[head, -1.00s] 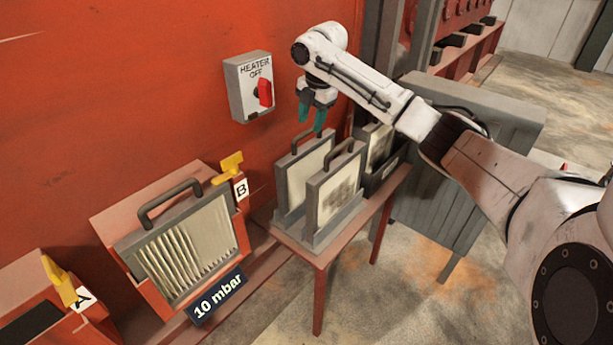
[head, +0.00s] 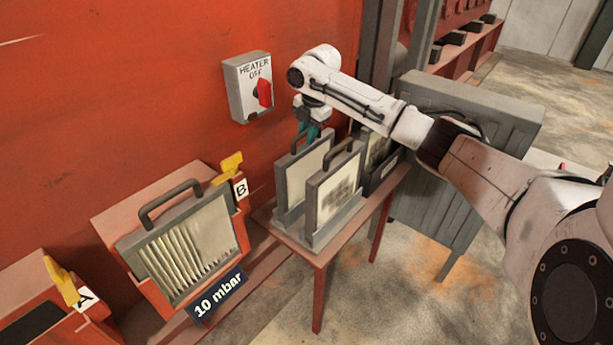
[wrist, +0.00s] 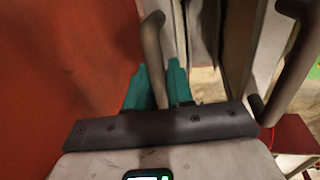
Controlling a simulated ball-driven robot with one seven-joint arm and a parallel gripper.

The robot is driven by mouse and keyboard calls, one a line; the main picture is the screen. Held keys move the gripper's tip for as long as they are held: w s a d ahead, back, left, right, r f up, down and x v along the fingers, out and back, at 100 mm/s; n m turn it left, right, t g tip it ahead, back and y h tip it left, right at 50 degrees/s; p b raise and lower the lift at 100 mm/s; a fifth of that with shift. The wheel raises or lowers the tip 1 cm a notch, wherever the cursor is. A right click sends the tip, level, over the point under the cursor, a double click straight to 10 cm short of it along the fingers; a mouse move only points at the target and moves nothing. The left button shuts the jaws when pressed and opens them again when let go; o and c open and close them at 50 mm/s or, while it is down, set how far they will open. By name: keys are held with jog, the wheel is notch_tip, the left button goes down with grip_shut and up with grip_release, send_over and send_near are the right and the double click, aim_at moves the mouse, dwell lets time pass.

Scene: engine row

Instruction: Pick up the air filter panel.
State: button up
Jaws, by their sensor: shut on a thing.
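The air filter panel (head: 296,184) is a pale panel in a grey frame with a dark top handle. It stands upright at the back left of a grey rack on a small red table, nearest the red wall. My gripper (head: 311,134) is at its top with teal fingers down at the handle. In the wrist view the handle (wrist: 152,42) runs between the two teal fingers, which are shut on it. The panel appears still seated in the rack; its lower edge is partly hidden by a second panel (head: 335,192), which has dark stains.
A third panel (head: 377,148) stands in a dark holder at the right of the red table (head: 319,270). A pleated filter (head: 185,247) sits in housing B at left. A heater switch (head: 250,88) is on the wall near my gripper. A grey cabinet (head: 470,120) stands behind my arm.

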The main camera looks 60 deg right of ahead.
grip_shut()
jog(key=shift+r, duration=0.2)
dwell(0.9)
